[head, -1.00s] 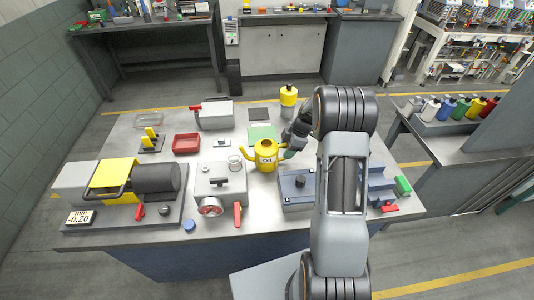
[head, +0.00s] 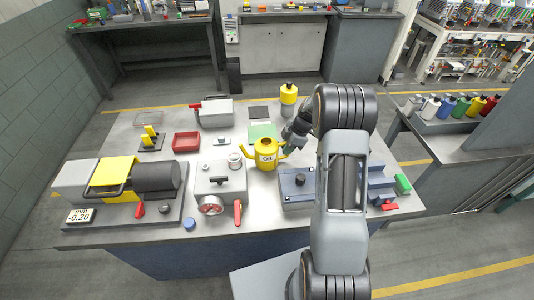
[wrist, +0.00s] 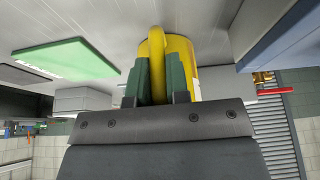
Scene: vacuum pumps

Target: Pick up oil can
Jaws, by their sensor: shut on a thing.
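The yellow oil can (head: 266,156), labelled OIL, is upright over the middle of the grey workbench, with its spout to the left. My gripper (head: 285,151) is at its right side, on the handle. In the wrist view the green fingers of my gripper (wrist: 157,80) are shut on the yellow handle of the oil can (wrist: 180,60). The can's far side is hidden there. I cannot tell whether its base touches the bench.
A green mat (head: 262,131) lies behind the can. A grey pump box (head: 221,183) with a red lever stands in front left, a blue fixture (head: 297,190) in front right. A yellow-topped bottle (head: 288,98) stands at the back. A red tray (head: 186,142) lies left.

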